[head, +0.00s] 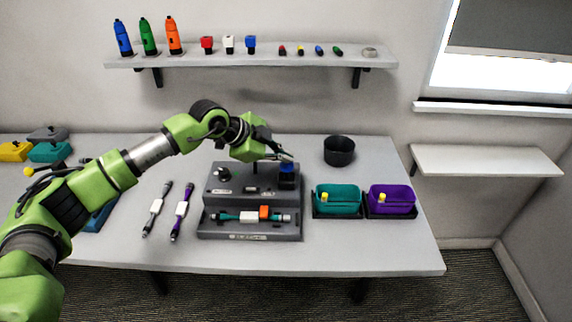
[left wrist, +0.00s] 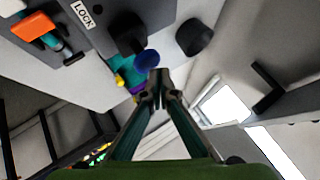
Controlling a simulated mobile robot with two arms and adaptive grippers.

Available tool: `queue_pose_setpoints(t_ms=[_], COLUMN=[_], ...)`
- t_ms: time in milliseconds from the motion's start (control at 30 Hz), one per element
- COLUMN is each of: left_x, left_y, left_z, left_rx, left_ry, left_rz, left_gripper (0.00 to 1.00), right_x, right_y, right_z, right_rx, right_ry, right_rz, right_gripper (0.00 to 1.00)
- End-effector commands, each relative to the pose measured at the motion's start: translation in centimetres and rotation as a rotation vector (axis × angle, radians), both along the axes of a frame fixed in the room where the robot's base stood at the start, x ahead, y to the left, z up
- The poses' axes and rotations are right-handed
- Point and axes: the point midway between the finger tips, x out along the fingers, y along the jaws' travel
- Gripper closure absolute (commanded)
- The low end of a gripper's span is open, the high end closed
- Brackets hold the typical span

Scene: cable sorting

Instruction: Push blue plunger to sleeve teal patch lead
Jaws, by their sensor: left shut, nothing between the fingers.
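The blue plunger (head: 288,168) sits on a dark post at the right of the grey machine (head: 229,186). It also shows in the left wrist view as a round blue cap (left wrist: 146,62). My left gripper (head: 288,156) is shut and empty, just above and behind the plunger; whether it touches the cap I cannot tell. In the left wrist view its fingertips (left wrist: 158,76) are together close to the cap. The teal patch lead (head: 232,216) lies in the machine's front cradle, with a white label and an orange piece (head: 264,213) around it. My right gripper is out of view.
A shelf (head: 250,57) with small items hangs above.

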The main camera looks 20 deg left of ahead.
Motion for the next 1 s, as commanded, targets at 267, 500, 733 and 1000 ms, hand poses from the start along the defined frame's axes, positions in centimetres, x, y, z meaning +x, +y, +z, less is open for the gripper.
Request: queue_pose_setpoints(t_ms=[267, 500, 733, 1000], left_x=[0.0, 0.0, 0.0, 0.0], left_y=[0.0, 0.0, 0.0, 0.0], left_z=[-0.4, -0.7, -1.0, -1.3], left_rx=[0.000, 0.000, 0.000, 0.000], left_ry=[0.000, 0.000, 0.001, 0.001], left_rz=[0.000, 0.000, -0.001, -0.001], left_gripper=[1.00, 1.00, 1.00, 1.00], right_x=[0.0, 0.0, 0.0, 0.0], right_y=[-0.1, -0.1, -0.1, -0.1], right_z=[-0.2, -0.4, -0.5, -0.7], right_rx=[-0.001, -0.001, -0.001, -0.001], right_ry=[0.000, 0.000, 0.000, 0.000], right_rz=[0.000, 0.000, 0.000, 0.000], right_gripper=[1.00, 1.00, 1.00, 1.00])
